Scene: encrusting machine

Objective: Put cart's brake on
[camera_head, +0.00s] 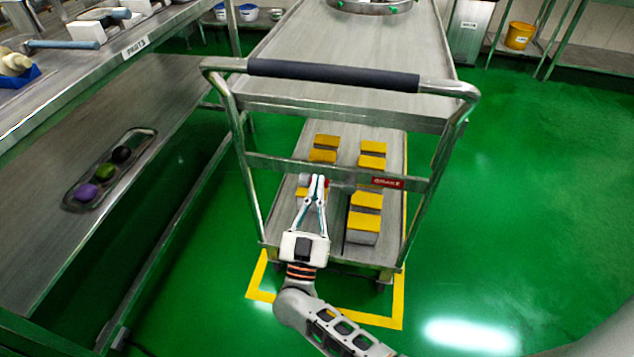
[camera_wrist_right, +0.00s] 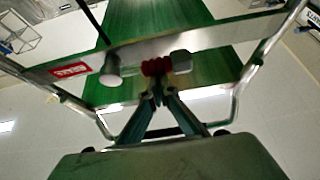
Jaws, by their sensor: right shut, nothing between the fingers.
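The metal cart (camera_head: 350,108) stands with its dark-gripped handle (camera_head: 333,74) towards me. A red BRAKE label (camera_head: 387,182) sits on its lower crossbar and also shows in the right wrist view (camera_wrist_right: 69,70). Left of the label in the head view is the brake lever, which lies roughly along the crossbar. In the right wrist view its pivot knob (camera_wrist_right: 111,70), red grip (camera_wrist_right: 156,66) and silver end (camera_wrist_right: 181,62) show. My right gripper (camera_head: 316,178) is shut and empty, its fingertips (camera_wrist_right: 158,94) at the red grip; I cannot tell whether they touch. My left gripper is out of view.
Yellow-topped blocks (camera_head: 366,200) stand on the cart's lower shelf. Yellow floor tape (camera_head: 398,303) borders the cart's near end. Green floor at right is clear.

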